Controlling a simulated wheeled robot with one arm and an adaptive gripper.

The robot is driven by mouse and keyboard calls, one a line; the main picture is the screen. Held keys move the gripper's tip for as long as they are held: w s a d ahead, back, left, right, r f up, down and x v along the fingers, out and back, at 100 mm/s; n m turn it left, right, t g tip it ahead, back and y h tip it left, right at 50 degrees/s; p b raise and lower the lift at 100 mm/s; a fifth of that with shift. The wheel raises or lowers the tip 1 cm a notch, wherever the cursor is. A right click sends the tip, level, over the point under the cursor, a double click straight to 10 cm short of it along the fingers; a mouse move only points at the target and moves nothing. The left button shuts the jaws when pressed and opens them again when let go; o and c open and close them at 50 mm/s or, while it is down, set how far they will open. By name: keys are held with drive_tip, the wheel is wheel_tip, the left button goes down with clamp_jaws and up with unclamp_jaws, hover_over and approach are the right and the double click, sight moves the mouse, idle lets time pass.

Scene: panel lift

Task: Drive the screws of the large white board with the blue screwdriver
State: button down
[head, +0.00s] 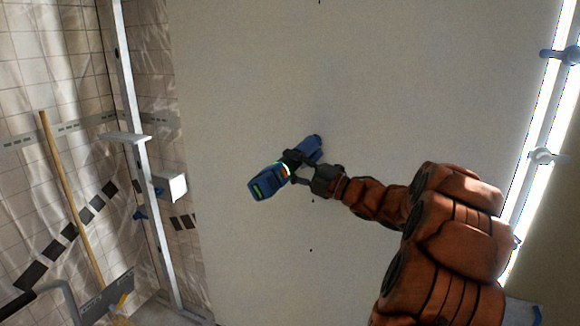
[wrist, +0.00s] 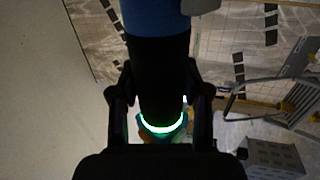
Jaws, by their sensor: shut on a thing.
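The large white board (head: 240,90) fills the middle of the head view. A few small dark screw dots show on it, one at the top edge and others below the tool. My gripper (head: 300,168) is shut on the blue screwdriver (head: 268,182), a powered tool with a lit green ring. The screwdriver's front end is at or very close to the board's face; I cannot tell whether it touches. In the wrist view, the screwdriver (wrist: 158,85) stands between both fingers of my gripper (wrist: 160,95), with its black grip between them. The board (wrist: 50,80) is at the left there.
A metal upright (head: 140,130) with brackets stands left of the board, before a tiled wall (head: 50,70). A wooden pole (head: 70,200) leans there. A bright light strip (head: 548,130) runs along the right. In the wrist view, a metal frame (wrist: 285,85) and a grey box (wrist: 272,158) are at the right.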

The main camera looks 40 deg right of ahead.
sight(291, 173)
drive_tip(key=shift+w+d+r, duration=0.2)
drive_tip(key=shift+d, duration=0.3)
idle(1.8)
drive_tip(key=shift+a+f+b, duration=0.1)
drive_tip(key=shift+a+b, duration=0.05)
drive_tip(key=shift+b, duration=0.2)
idle(0.7)
drive_tip(key=shift+s+a+b, duration=0.25)
drive_tip(key=shift+b, duration=0.15)
drive_tip(key=shift+s+a+b, duration=0.45)
drive_tip(key=shift+a+b, duration=0.35)
drive_tip(key=shift+a, duration=0.05)
drive_tip(key=shift+s+a+b, duration=0.45)
drive_tip(key=shift+a+b, duration=0.35)
